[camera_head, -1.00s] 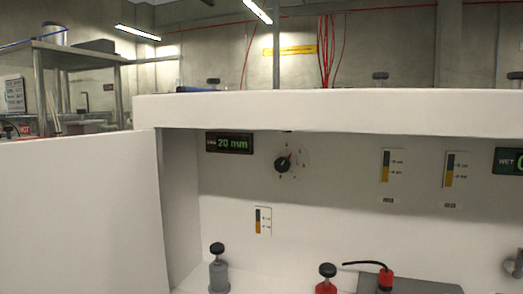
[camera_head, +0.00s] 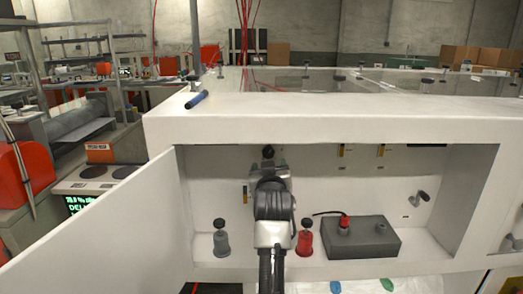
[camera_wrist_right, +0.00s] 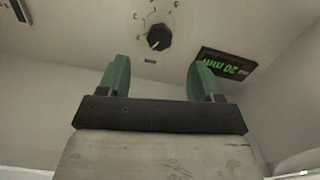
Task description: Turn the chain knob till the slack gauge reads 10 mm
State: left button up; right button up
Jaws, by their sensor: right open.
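The chain knob (camera_wrist_right: 159,37) is a black dial with a pointer on a white round scale on the back panel in the right wrist view. The slack gauge (camera_wrist_right: 227,67), a dark display with green digits, appears upside down to its right and reads 20 mm. My right gripper (camera_wrist_right: 159,74) is open, its two green fingers apart and empty, a little short of the knob. In the head view my right arm reaches into the white cabinet (camera_head: 320,108) and hides its fingers and the gauge. My left gripper is not in view.
A grey box (camera_head: 355,240) with a red plug is to the right. The open white door (camera_head: 110,230) is at left.

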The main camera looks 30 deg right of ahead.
aim_at(268, 155)
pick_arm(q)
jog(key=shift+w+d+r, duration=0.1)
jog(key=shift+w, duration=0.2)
pick_arm(e)
jog(key=x, duration=0.9)
jog(key=shift+w+d, duration=0.1)
jog(key=shift+w, duration=0.15)
jog(key=shift+c, duration=0.2)
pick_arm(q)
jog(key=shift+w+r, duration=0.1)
pick_arm(e)
jog(key=c, duration=0.9)
